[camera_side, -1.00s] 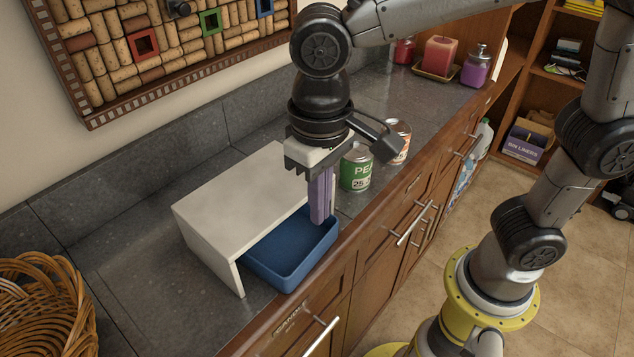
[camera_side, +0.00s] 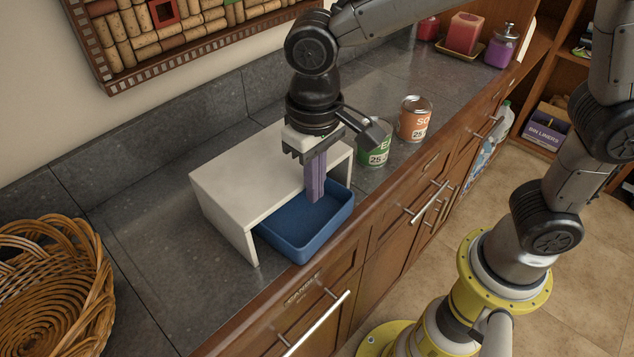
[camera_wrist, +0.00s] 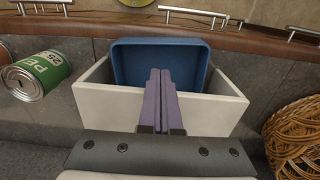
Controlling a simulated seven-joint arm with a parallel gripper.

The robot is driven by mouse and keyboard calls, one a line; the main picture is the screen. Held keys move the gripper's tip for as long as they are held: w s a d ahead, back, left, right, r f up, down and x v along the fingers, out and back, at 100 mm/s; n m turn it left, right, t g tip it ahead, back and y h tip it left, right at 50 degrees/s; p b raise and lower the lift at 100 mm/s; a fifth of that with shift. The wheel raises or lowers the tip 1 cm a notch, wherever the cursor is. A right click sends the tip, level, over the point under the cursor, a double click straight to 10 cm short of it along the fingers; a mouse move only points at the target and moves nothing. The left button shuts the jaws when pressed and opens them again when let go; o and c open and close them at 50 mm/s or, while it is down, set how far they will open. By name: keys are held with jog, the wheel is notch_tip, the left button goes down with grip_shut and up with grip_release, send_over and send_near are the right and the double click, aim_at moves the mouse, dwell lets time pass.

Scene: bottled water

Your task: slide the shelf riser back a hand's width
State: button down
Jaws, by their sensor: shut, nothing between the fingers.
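The white shelf riser (camera_side: 235,185) stands on the grey counter; its pale top also shows in the wrist view (camera_wrist: 215,112). A blue tray (camera_side: 302,238) sits partly under its front opening and sticks out toward the counter's front edge; it is blue in the wrist view (camera_wrist: 130,62) too. My gripper (camera_side: 315,198) is shut and empty, its purple fingers pointing down over the tray, in front of the riser's front edge. In the wrist view the fingers (camera_wrist: 160,72) overlap the tray. I cannot tell whether they touch the riser. Part of the riser's top is hidden behind my gripper.
A green can (camera_side: 375,152) stands right of the riser, partly hidden by my wrist, with an orange-labelled can (camera_side: 415,118) beyond it. A wicker basket (camera_side: 55,285) is at the left. Counter behind and left of the riser is bare up to the low backsplash (camera_side: 110,190).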

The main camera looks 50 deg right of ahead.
aim_at(270, 154)
jog(key=w, duration=1)
jog(key=shift+w, duration=0.2)
